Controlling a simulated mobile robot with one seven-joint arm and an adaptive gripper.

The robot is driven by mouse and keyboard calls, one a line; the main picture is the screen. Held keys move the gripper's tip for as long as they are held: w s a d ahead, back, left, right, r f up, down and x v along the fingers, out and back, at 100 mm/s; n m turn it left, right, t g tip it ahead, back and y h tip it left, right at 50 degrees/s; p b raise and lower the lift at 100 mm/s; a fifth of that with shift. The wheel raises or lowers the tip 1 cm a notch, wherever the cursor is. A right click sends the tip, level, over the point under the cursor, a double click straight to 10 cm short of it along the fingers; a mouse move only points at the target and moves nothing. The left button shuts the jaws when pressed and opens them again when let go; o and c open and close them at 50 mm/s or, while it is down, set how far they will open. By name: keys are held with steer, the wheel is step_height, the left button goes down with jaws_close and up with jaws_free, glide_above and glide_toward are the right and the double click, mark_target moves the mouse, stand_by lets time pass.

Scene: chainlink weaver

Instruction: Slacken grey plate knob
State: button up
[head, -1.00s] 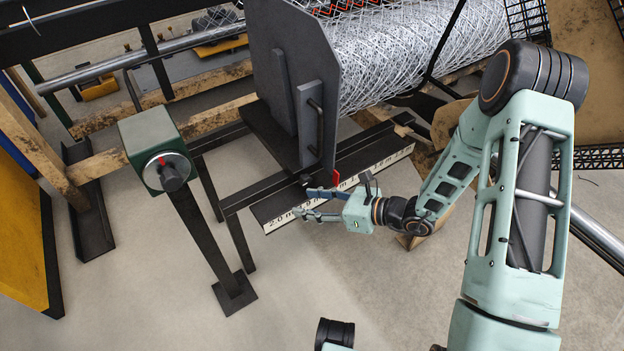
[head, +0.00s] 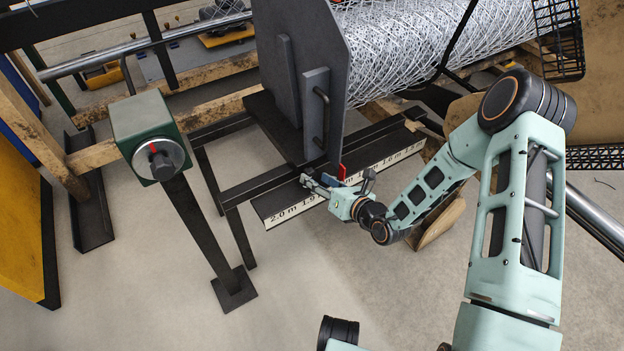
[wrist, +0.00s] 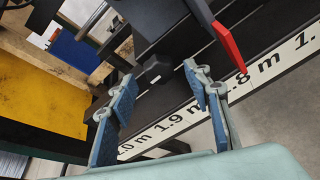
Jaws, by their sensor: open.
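The grey plate (head: 297,70) stands upright at the end of the mesh roll in the head view, with a black handle on its foot block. Its dark knob (wrist: 155,70) shows in the wrist view, low by the plate's foot, ahead of and between my fingers. In the head view my gripper hides the knob. My gripper (wrist: 164,82) is open, with one blue-padded finger on each side of the knob's line. I cannot tell whether the fingers touch it. In the head view my gripper (head: 309,183) is at the plate's foot, above the scale.
A red pointer (wrist: 229,45) sticks out close to my right finger in the wrist view. The white length scale (head: 290,212) runs below. A green box with a dial (head: 147,138) stands on a post at left. The floor in front is open.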

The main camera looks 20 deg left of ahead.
mark_target(313, 177)
steer(key=shift+b+x, duration=0.3)
steer(key=shift+x, duration=1.3)
steer(key=c, duration=1.2)
steer(key=shift+o, duration=0.2)
